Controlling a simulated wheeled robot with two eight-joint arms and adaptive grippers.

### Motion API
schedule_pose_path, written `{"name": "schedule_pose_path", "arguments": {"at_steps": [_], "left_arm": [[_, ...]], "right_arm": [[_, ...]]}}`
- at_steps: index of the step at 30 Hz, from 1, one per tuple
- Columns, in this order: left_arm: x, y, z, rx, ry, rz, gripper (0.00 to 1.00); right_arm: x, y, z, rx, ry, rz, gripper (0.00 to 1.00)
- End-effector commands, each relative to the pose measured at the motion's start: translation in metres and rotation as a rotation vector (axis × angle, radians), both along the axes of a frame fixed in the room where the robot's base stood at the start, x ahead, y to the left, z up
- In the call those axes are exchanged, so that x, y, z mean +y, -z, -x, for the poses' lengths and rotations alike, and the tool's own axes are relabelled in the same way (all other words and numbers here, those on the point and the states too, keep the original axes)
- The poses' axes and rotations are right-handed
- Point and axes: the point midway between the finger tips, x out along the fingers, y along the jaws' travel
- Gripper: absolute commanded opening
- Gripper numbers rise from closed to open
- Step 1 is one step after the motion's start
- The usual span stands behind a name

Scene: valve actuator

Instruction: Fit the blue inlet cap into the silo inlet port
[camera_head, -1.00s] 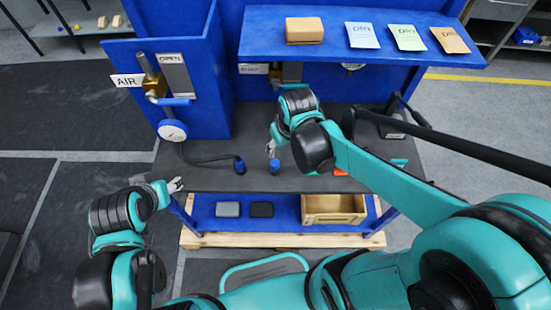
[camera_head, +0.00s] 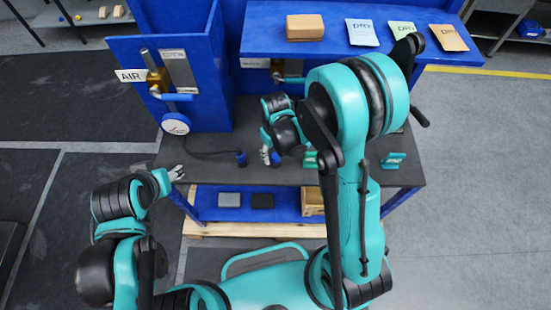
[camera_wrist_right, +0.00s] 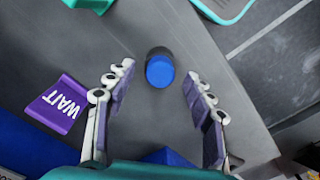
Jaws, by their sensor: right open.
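A blue cap (camera_head: 275,158) stands on the dark bench top, partly hidden by my right gripper (camera_head: 266,150). In the right wrist view, a dark cylinder with a round blue end, which looks like the cap (camera_wrist_right: 159,72), lies between and beyond the fingertips. My right gripper (camera_wrist_right: 158,90) is open there, its fingers apart on either side and not visibly touching it. My left gripper (camera_head: 176,173) is empty near the bench's left front corner; its opening is too small to judge. I cannot make out the silo inlet port for certain.
A dark hose with a blue end (camera_head: 241,158) lies left of the cap. A blue shelf (camera_head: 370,40) overhangs the bench's rear. A gauge (camera_head: 175,124) hangs at left. Teal pieces (camera_head: 394,160) lie at right.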

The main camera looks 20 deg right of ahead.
Motion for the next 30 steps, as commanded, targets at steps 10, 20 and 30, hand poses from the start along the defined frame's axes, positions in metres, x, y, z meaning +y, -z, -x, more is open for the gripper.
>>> {"name": "schedule_pose_path", "arguments": {"at_steps": [10, 20, 30], "left_arm": [[0.0000, 0.0042, -0.0001, 0.000, 0.000, 0.000, 0.51], [0.0000, 0.0042, -0.0001, 0.000, 0.000, 0.000, 0.51], [0.0000, 0.0026, 0.0000, 0.000, 0.000, 0.000, 0.51]], "right_arm": [[0.0004, 0.0173, -0.0003, 0.000, 0.000, 0.000, 0.53], [0.0004, 0.0171, -0.0003, -0.001, 0.000, 0.000, 0.00], [0.0003, 0.0118, -0.0001, -0.001, 0.000, 0.000, 0.00]]}}
